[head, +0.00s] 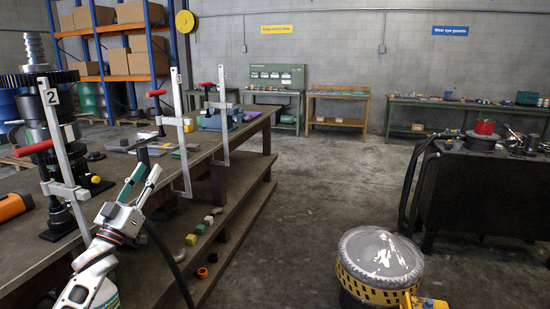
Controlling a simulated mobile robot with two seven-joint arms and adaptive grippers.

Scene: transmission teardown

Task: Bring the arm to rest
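My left arm comes in from the bottom left. Its gripper (148,168) points up and away, beside the front edge of the long workbench (225,150). Its two fingers stand apart with nothing visible between them, so it looks open and empty. A dark upright piece shows just behind the fingertips, and I cannot tell its exact distance from them. My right gripper is not in view.
Bar clamps with red handles (207,85) line the bench edge near my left arm. A tall gear stack (48,120) stands at the left. A grey-topped yellow drum (380,258) stands at the lower right, a dark cart (480,195) beyond. The middle floor is clear.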

